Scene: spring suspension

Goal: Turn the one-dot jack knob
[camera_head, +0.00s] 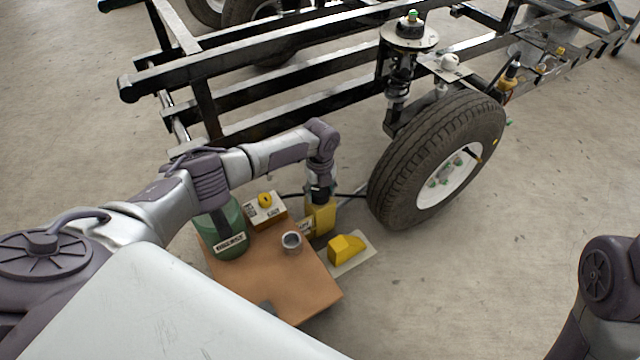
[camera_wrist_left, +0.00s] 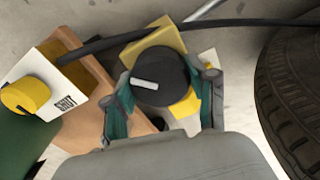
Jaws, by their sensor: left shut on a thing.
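A black round knob (camera_wrist_left: 162,72) with a white bar on its top shows in the left wrist view, in front of a yellow body (camera_wrist_left: 155,40). My left gripper (camera_wrist_left: 166,84) is shut on the knob, with one teal finger on each side of it. In the head view my left gripper (camera_head: 320,192) points down at the yellow jack body (camera_head: 321,220) beside the wheel, and the knob is hidden there. I cannot make out any dot on it. My right arm shows at the lower right of the head view, but its gripper is out of view.
A brown table (camera_head: 265,280) bears a green container (camera_head: 222,238), a grey cup (camera_head: 291,241) and a box with a yellow knob (camera_head: 265,211). A yellow wedge (camera_head: 345,248) sits on a pale plate. A wheel (camera_head: 435,155) and black frame (camera_head: 270,110) stand close by. A black cable (camera_wrist_left: 110,38) passes behind the knob.

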